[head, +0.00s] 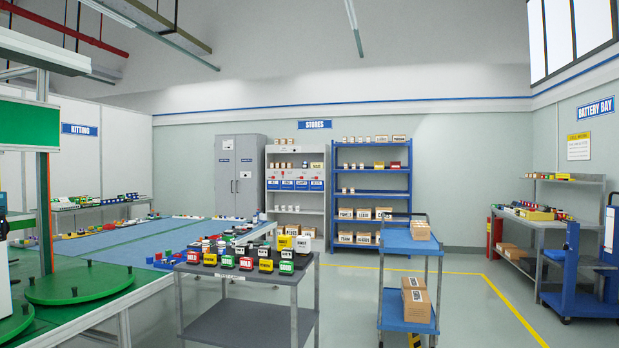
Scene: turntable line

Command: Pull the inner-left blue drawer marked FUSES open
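A row of small blue-and-white drawer fronts sits in the pale shelf unit (269,215) under the STORES sign, far off at the back wall. The inner-left blue drawer (287,185) is second from the left in that row and looks closed. Its label is too small to read, so I cannot confirm FUSES. Neither of my grippers shows in the head view.
A grey cart (245,322) with several coloured boxes stands in front, and a blue cart (407,240) with cartons stands right of it. A long blue-topped table (150,240) and green turntables (80,284) fill the left.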

